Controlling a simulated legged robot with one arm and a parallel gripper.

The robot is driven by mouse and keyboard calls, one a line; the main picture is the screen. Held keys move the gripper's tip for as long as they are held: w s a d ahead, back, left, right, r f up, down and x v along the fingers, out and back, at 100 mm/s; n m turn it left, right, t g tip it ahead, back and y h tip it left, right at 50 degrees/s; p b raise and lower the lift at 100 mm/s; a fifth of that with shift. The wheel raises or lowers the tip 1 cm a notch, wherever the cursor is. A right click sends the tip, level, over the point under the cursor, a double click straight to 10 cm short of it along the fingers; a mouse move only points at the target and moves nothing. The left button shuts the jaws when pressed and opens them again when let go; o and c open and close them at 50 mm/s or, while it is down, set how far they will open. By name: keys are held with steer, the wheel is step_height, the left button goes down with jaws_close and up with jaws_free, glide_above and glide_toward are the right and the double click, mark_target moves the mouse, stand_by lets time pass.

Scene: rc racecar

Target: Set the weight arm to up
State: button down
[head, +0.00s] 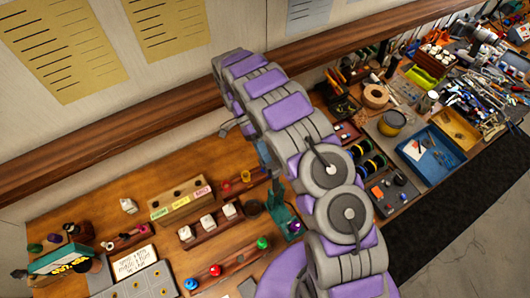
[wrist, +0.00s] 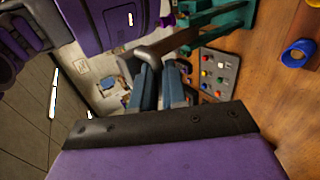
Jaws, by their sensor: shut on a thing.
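My gripper (wrist: 158,78) shows in the wrist view as two blue-grey fingers close together. A grey bar (wrist: 172,42), which looks like the weight arm, lies slantwise across the fingertips, and the fingers are shut on it. Its far end runs toward a teal stand (wrist: 218,14), with a small purple knob beside it. In the head view, the teal stand (head: 283,218) is on the bench just below my gripper (head: 265,155). My arm hides part of the stand, and the bar's exact angle cannot be told there.
A wooden block with coloured labels (head: 180,200) and a rack of white cubes (head: 209,222) stand left of the stand. Red, blue and green knobs (head: 215,270) lie in front. A blue tray (head: 430,150) and many tools crowd the right. A blue cup (wrist: 297,53) is near the wrist view's right edge.

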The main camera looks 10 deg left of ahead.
steer(key=shift+w+a+f, duration=0.1)
steer(key=shift+f, duration=0.1)
steer(key=c, duration=1.5)
jaws_free()
steer(key=o, duration=0.3)
steer(key=shift+w+a+f, duration=0.15)
steer(key=shift+w+a, duration=0.1)
steer(key=shift+w, duration=0.1)
steer(key=shift+o, duration=0.2)
steer(key=shift+a, duration=0.1)
steer(key=shift+s+d, duration=0.15)
steer(key=shift+d, duration=0.1)
steer(key=s+d+r, duration=0.2)
steer(key=s+d, duration=0.1)
steer(key=s, duration=0.4)
steer(key=s+d+r+b, duration=0.1)
steer(key=s+d+r, duration=0.2)
steer(key=s, duration=0.4)
steer(key=shift+s+d, duration=0.2)
steer(key=shift+d, duration=0.05)
